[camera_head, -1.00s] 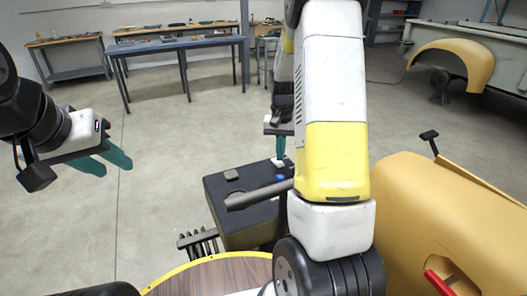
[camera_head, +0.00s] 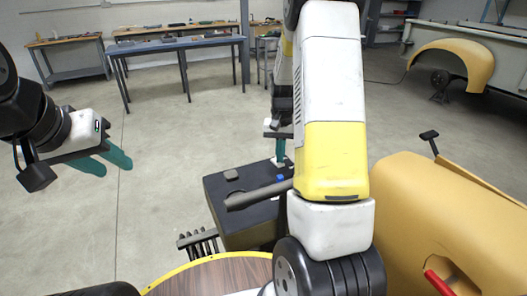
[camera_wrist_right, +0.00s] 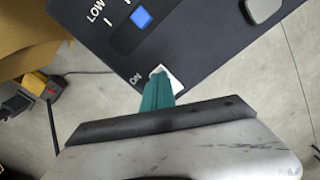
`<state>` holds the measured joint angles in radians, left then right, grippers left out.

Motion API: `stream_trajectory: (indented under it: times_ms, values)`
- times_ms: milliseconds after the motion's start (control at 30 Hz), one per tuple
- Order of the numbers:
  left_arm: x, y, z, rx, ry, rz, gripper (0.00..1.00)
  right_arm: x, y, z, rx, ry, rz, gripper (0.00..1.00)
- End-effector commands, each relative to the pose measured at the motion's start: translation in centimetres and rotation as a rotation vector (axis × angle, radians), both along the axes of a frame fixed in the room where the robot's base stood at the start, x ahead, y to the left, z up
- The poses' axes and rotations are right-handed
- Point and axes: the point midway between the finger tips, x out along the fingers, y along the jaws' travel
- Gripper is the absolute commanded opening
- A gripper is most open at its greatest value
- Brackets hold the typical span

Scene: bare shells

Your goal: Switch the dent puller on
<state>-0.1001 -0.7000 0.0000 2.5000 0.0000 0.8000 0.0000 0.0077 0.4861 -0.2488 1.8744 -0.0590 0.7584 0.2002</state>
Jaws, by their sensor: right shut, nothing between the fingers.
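The dent puller (camera_head: 240,205) is a dark box on the floor in the head view, partly hidden by my right arm. Its top panel (camera_wrist_right: 195,42) fills the upper part of the right wrist view. A white switch (camera_wrist_right: 172,80) sits near the panel's edge by the word ON. My right gripper (camera_wrist_right: 158,92) is shut and empty, its teal fingertips at the switch, seemingly touching it and covering part of it. It also shows in the head view (camera_head: 280,158). The switch's tilt cannot be told. My left gripper (camera_head: 112,165) is open and empty, away at the left.
A blue control (camera_wrist_right: 140,18) near LOW and a grey knob (camera_wrist_right: 264,10) are on the panel. A yellow car body part (camera_head: 450,215) stands close on the right. A round wooden top (camera_head: 215,275) is in front. Workbenches (camera_head: 180,45) stand at the back; the floor at left is clear.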

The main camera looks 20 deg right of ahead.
Motion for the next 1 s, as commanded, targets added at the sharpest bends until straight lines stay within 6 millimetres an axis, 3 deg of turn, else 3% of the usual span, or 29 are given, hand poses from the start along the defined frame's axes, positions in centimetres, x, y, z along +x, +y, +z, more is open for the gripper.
stream_trajectory:
  times_ms: [600,1000]
  values:
    - [0.0,0.0,0.0,0.000,0.000,0.000,0.36,0.0,0.0,-0.7,0.000,0.000,0.000,0.00]
    - [0.0,0.0,0.0,0.000,0.000,0.000,0.36,0.1,0.0,2.2,0.000,-0.003,0.001,0.00]
